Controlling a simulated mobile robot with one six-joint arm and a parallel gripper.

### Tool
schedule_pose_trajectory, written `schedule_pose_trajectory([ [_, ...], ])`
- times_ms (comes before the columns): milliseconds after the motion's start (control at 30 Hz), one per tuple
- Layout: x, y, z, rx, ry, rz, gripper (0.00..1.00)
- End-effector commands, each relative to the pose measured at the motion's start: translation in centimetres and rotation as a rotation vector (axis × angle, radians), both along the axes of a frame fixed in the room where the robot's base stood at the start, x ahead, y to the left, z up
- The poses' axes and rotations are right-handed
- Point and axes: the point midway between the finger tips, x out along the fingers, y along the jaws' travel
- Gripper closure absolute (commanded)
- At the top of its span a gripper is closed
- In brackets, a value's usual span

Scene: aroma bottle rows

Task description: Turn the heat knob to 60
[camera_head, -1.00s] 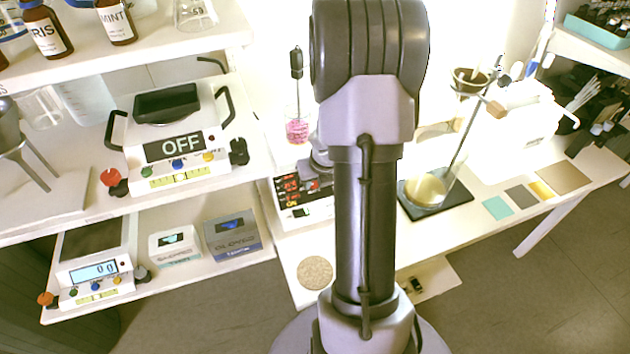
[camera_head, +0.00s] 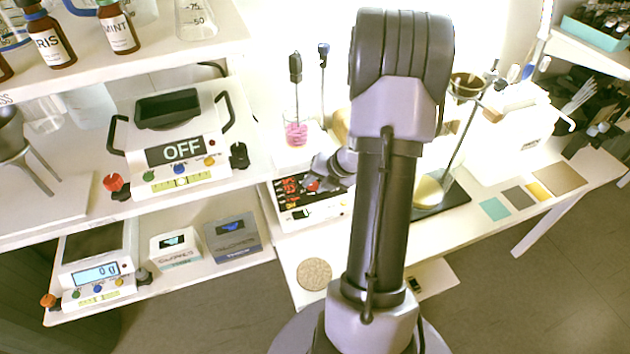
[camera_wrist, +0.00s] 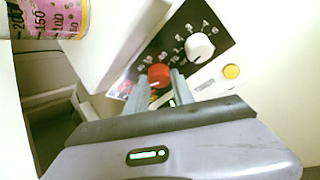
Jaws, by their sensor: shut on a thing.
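The hotplate (camera_head: 300,207) stands on the white bench in the head view, with a black panel and red lit digits. In the wrist view its panel shows a red knob (camera_wrist: 159,76) with a printed scale, and a white knob (camera_wrist: 200,46) with its own scale. My gripper (camera_wrist: 158,92) is shut on the red knob, one finger on each side. The fingers hide part of the dial, and I cannot read which mark the knob points to. In the head view my gripper (camera_head: 318,178) is at the right part of the panel.
A yellow button (camera_wrist: 231,71) sits beside the white knob. A flask on a black stand base (camera_head: 450,195) is to the right, partly behind my arm. A round cork mat (camera_head: 314,274) lies in front.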

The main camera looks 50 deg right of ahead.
Motion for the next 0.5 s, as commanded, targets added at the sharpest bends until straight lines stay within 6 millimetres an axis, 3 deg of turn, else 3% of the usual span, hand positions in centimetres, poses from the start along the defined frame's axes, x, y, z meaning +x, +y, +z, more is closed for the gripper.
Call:
schedule_pose_trajectory([
  [500,-0.35,-0.04,-0.22,0.331,-0.180,-0.314,1.00],
])
